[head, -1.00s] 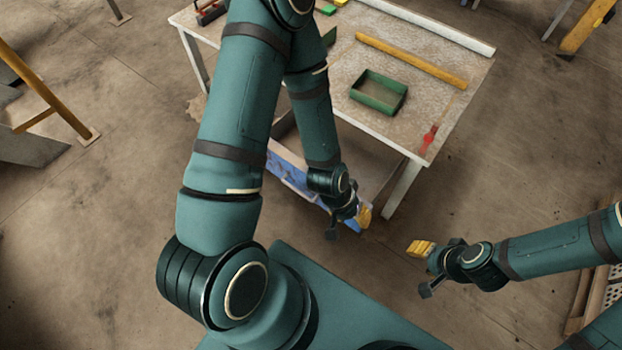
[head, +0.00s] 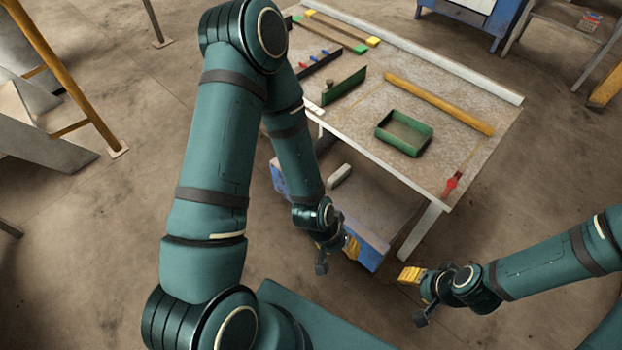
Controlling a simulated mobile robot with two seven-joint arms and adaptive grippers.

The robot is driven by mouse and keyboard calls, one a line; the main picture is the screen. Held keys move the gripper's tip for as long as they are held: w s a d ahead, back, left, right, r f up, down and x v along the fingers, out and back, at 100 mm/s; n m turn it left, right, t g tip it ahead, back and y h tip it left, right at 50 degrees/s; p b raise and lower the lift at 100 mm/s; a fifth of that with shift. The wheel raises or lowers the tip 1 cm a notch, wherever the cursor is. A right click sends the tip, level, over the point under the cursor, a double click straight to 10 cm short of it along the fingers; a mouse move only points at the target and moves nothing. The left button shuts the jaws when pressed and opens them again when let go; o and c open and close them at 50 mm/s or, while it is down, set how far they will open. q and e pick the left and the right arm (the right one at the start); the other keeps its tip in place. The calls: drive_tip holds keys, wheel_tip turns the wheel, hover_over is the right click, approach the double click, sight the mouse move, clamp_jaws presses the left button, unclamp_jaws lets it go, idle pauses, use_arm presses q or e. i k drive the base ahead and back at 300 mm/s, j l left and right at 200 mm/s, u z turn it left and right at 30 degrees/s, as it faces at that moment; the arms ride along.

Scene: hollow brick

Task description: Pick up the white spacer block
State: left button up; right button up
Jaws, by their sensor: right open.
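A small off-white block (head: 340,175), which looks like the white spacer block, lies in the open blue-fronted drawer (head: 370,252) under the workbench. It is partly in the bench's shadow, near the drawer's back left. My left gripper (head: 352,248), with yellow fingertips, is at the drawer's front, nearer to me than the block. Its jaws are seen too much from the side to tell their state. My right gripper (head: 411,275) is open and empty, to the right of the drawer front and apart from it.
The workbench (head: 345,137) carries a green tray (head: 404,133), a yellow bar (head: 438,103), a red-handled tool (head: 452,185) and a long white bar (head: 470,70) at its back edge. The bench top overhangs the drawer. A bench leg (head: 422,232) stands right of it.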

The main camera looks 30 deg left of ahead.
sight(343, 171)
drive_tip(key=u, duration=0.65)
drive_tip(key=j+z, duration=0.1)
drive_tip(key=z, duration=0.3)
drive_tip(key=i+j+z, duration=0.1)
drive_tip(key=z, duration=0.3)
drive_tip(key=j+z, duration=0.1)
drive_tip(key=z, duration=0.3)
drive_tip(key=j+z, duration=0.15)
drive_tip(key=z, duration=0.2)
drive_tip(key=k+j+z, duration=0.1)
drive_tip(key=j+z, duration=0.2)
drive_tip(key=j, duration=0.15)
drive_tip(key=k+j+z, duration=0.1)
drive_tip(key=j+z, duration=0.2)
drive_tip(key=j, duration=0.15)
drive_tip(key=k+j, duration=0.15)
drive_tip(key=j, duration=0.25)
drive_tip(key=k+j, duration=0.1)
drive_tip(key=j, duration=0.3)
drive_tip(key=z, duration=0.05)
